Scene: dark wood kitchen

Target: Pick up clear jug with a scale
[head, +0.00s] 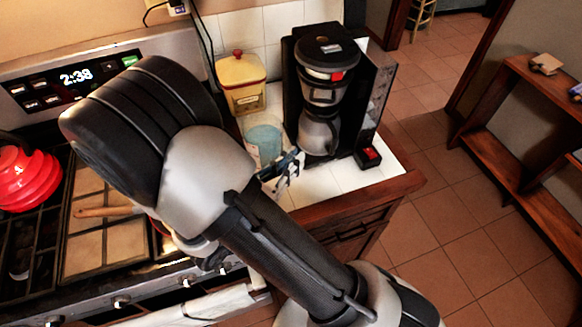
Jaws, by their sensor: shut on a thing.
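The clear jug (263,142) looks pale teal and see-through. It stands upright on the white tiled counter, in front of the yellow canister and left of the coffee maker. My gripper (281,172) is at the jug's lower right side, shut on it, with the fingers partly covering it. The exact contact is small and partly hidden by my arm. The scale marks and the handle cannot be made out.
A black coffee maker (322,90) stands close to the right of the jug. A small black box with a red top (369,153) sits near the counter's right edge. A red kettle (26,179) is on the stove.

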